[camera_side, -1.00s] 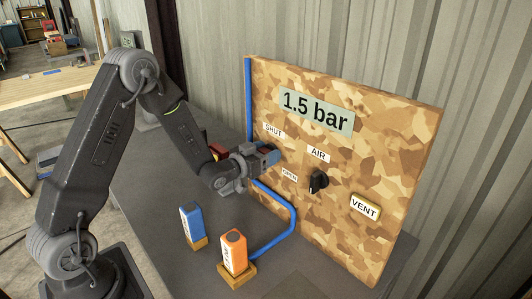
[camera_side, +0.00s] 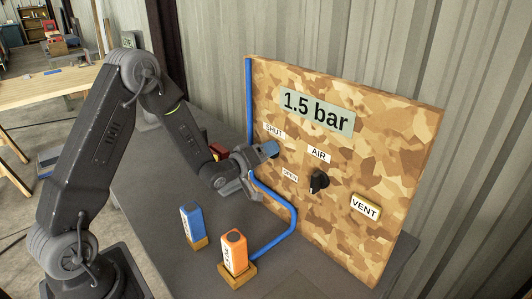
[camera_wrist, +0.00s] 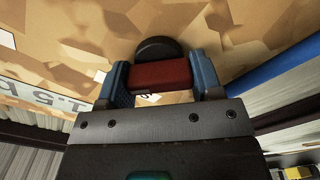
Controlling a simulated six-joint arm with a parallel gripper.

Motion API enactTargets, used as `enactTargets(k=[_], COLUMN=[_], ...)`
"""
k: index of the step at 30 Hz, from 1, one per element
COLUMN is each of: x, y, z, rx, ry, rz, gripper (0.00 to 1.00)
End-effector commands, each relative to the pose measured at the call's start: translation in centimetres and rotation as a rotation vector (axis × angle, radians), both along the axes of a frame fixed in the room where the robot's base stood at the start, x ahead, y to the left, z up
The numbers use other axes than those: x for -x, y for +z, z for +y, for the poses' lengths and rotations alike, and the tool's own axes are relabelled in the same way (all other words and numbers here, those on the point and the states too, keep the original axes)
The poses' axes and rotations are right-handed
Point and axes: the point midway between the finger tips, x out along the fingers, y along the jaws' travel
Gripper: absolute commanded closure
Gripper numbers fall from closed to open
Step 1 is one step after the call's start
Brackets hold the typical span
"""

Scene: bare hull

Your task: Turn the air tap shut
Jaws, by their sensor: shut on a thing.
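My gripper (camera_side: 268,150) is at the camouflage-patterned panel (camera_side: 385,140), between the labels SHUT (camera_side: 273,130) and OPEN (camera_side: 290,175). In the wrist view, its blue fingers (camera_wrist: 162,80) are shut on a red tap handle (camera_wrist: 162,73), one on each side. A dark round part (camera_wrist: 157,48) shows behind the handle. The gripper hides the handle in the side view. The AIR label (camera_side: 319,155) is to the right of the gripper. The display (camera_side: 316,112) reads 1.5 bar.
A black knob (camera_side: 319,182) and a VENT plate (camera_side: 364,207) are to the right on the panel. A blue pipe (camera_side: 290,220) runs down to the bench. A blue block (camera_side: 191,222) and an orange block (camera_side: 234,250) stand on wooden bases in front.

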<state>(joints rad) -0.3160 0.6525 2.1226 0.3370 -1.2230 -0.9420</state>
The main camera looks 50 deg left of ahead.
Motion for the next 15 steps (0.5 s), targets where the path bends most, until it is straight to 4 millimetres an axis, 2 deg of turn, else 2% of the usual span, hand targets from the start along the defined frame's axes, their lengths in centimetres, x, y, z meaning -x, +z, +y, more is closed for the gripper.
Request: enactTargets(k=[15], x=[0.02], y=[-0.17], z=[0.14], rx=[0.475], ry=[0.001], rz=[-0.001], gripper=[0.64])
